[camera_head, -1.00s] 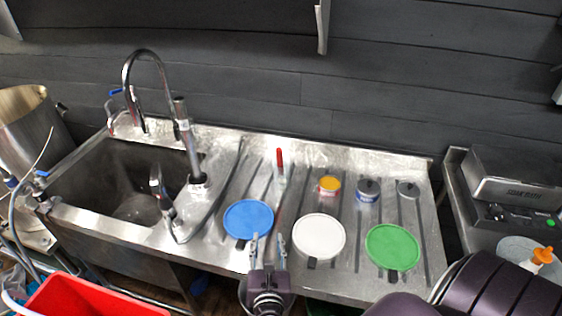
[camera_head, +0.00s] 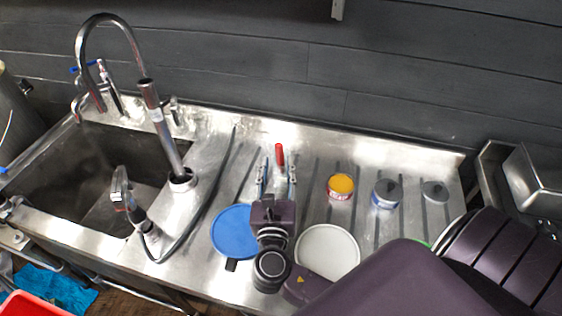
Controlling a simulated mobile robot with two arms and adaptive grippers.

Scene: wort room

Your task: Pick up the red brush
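The red brush (camera_head: 279,154) stands near the back of the steel drainboard, its red handle showing upright. Its lower part is hard to make out. My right gripper (camera_head: 277,172) is over the drainboard, its two fingers apart and pointing toward the back wall. In the picture the red handle shows between and just beyond the fingertips. I cannot tell whether the fingers touch it. My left gripper is not in view.
A blue lid (camera_head: 232,232) and a white lid (camera_head: 328,250) lie near the front. A yellow-topped tin (camera_head: 340,187), a blue-labelled tin (camera_head: 386,194) and a small grey-topped container (camera_head: 435,192) stand to the right. The sink (camera_head: 95,180) and tall faucet (camera_head: 165,130) are left.

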